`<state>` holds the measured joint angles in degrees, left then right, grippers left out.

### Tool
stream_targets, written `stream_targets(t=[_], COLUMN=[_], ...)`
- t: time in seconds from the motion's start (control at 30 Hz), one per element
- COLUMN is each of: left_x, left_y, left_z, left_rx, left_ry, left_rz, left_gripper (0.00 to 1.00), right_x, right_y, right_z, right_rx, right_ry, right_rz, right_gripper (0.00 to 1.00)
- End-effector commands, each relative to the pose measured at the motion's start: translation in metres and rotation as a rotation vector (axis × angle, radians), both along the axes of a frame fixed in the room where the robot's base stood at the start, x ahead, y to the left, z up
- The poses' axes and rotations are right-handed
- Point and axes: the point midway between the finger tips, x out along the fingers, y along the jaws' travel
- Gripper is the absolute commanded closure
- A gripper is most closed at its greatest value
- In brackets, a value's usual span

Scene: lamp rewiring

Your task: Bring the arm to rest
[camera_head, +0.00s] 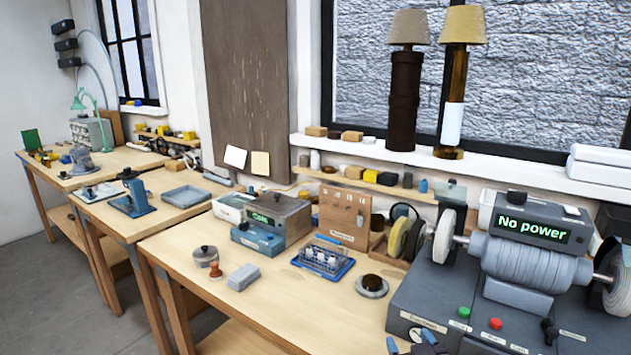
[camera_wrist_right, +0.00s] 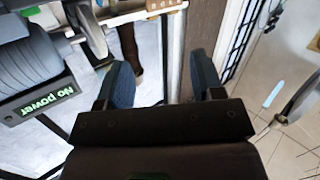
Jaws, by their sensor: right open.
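My right gripper (camera_head: 411,341) shows only as blue fingertips at the bottom edge of the head view, in front of the grey bench grinder's base. In the right wrist view its two blue fingers (camera_wrist_right: 164,78) stand apart with nothing between them. The gripper is open and empty. The rest of my right arm is hidden below the head view. My left gripper is not in view.
The bench grinder (camera_head: 525,262) with its "No power" display stands at the right of the workbench (camera_head: 185,245). A blue tray (camera_head: 322,262) and a dark round dish (camera_head: 371,286) lie left of it. Two lamps (camera_head: 404,95) (camera_head: 456,90) stand on the sill. The bench's front middle is clear.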

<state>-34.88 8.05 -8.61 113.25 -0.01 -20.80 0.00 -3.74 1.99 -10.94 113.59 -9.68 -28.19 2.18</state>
Motion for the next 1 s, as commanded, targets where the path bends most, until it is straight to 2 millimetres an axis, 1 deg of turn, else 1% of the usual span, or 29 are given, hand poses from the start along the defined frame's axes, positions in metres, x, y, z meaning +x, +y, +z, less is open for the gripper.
stream_targets(t=[0.03, 0.1, 0.17, 0.2, 0.27, 0.3, 0.37, 0.4, 0.5, 0.6, 0.7, 0.8, 1.0], left_x=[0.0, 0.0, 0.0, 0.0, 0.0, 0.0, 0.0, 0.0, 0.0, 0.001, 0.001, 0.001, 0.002], left_y=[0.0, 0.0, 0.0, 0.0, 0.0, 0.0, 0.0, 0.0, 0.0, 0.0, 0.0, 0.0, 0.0], left_z=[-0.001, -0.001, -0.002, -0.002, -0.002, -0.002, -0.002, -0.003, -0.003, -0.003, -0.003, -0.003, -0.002], left_rx=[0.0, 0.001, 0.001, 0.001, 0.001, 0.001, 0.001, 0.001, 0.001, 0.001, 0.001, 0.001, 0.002], left_ry=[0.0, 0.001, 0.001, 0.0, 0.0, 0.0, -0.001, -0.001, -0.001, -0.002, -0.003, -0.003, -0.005], left_rz=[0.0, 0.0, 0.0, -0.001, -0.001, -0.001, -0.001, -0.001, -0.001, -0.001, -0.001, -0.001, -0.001], left_gripper=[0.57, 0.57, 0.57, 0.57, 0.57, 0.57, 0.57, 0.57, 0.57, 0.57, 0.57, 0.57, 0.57], right_x=[-0.017, -0.039, -0.059, -0.073, -0.094, -0.109, -0.131, -0.146, -0.178, -0.203, -0.217, -0.223, -0.223], right_y=[-0.011, -0.025, -0.036, -0.043, -0.054, -0.061, -0.071, -0.077, -0.089, -0.096, -0.099, -0.1, -0.099], right_z=[-0.024, -0.05, -0.071, -0.085, -0.105, -0.119, -0.138, -0.149, -0.171, -0.186, -0.194, -0.197, -0.197], right_rx=[0.007, 0.021, 0.034, 0.042, 0.052, 0.057, 0.055, 0.051, 0.038, 0.031, 0.029, 0.029, 0.029], right_ry=[0.026, 0.054, 0.086, 0.111, 0.152, 0.184, 0.233, 0.264, 0.33, 0.378, 0.406, 0.415, 0.416], right_rz=[-0.003, -0.007, -0.016, -0.024, -0.039, -0.05, -0.066, -0.075, -0.096, -0.111, -0.12, -0.122, -0.122], right_gripper=[0.39, 0.39, 0.39, 0.39, 0.39, 0.39, 0.39, 0.39, 0.39, 0.39, 0.39, 0.39, 0.39])
